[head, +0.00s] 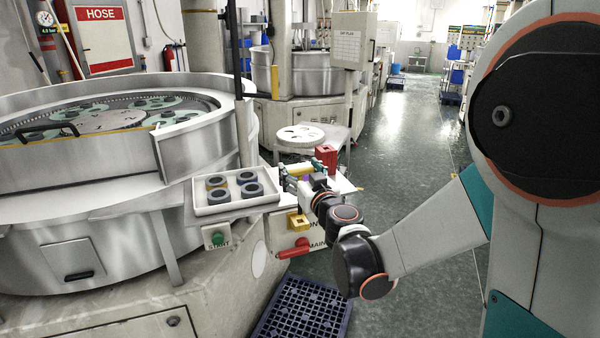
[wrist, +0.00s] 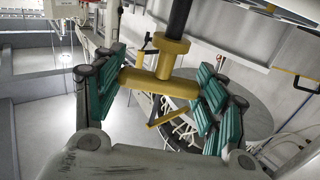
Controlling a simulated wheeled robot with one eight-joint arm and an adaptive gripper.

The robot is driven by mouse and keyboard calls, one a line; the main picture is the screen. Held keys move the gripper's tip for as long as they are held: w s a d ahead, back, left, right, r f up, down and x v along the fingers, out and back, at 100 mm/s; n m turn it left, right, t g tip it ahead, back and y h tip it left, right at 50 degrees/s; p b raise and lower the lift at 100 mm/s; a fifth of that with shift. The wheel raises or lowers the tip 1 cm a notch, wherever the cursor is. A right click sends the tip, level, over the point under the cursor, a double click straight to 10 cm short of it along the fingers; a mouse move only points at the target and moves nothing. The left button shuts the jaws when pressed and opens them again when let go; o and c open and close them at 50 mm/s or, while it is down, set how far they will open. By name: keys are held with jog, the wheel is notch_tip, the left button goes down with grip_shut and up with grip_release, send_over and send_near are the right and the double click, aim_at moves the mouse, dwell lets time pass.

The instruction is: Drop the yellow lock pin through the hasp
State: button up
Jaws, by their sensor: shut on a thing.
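My gripper (head: 300,172) is out over the front corner of the lapping machine, just right of the white tray. In the wrist view its teal-padded fingers (wrist: 163,92) are closed on the yellow lock pin (wrist: 160,83), whose thick bar lies crosswise between the pads. A shorter yellow stub rises from that bar. In the head view the pin (head: 300,169) is small and partly hidden by the fingers. Below my gripper, a yellow block (head: 298,221) sits on the machine's front panel above a red handle (head: 292,250). I cannot tell which part is the hasp.
The white tray (head: 236,207) holds several dark rings left of my gripper. A red box (head: 326,155) stands behind my gripper. A green start button (head: 217,238) is on the panel. A dark blue grate (head: 302,310) lies on the floor; the aisle (head: 410,130) is clear.

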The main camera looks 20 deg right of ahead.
jog(key=shift+f+b, duration=2.1)
jog(key=shift+f, duration=0.55)
jog(key=shift+f+b, duration=2)
jog(key=shift+f, duration=0.95)
jog(key=o, duration=1.2)
jog(key=shift+s, duration=0.1)
jog(key=s, duration=0.8)
jog(key=s+d, duration=0.1)
jog(key=s, duration=0.2)
jog(key=shift+s, duration=0.4)
